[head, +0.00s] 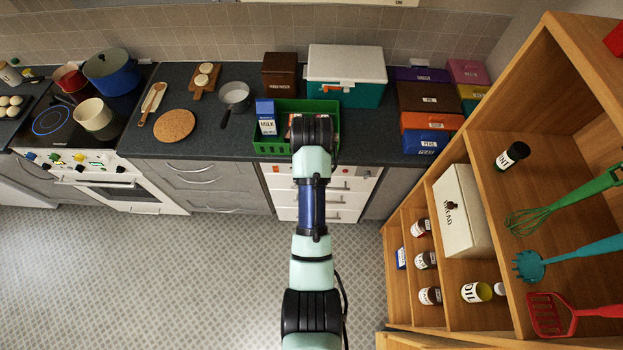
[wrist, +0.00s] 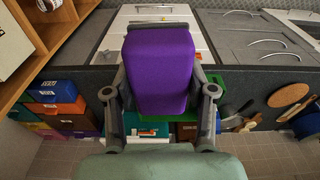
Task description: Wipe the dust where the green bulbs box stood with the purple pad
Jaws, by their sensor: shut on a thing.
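My gripper (wrist: 160,82) is shut on the purple pad (wrist: 160,60), with one finger along each side of it in the wrist view. In the head view my arm reaches to the counter in front of the green crate, and its own links hide the gripper and pad. Stacked labelled boxes stand at the right end of the counter. A green box (head: 468,107) shows partly at the stack's right side; its label cannot be read, so I cannot tell if it is the bulbs box. No dust patch can be made out.
A green crate (head: 270,148) with a milk carton (head: 266,117) stands near my wrist. Behind are a teal cooler (head: 362,94) and a brown box (head: 279,72). A pan (head: 235,96) stands left. A wooden shelf unit (head: 487,150) flanks the right side.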

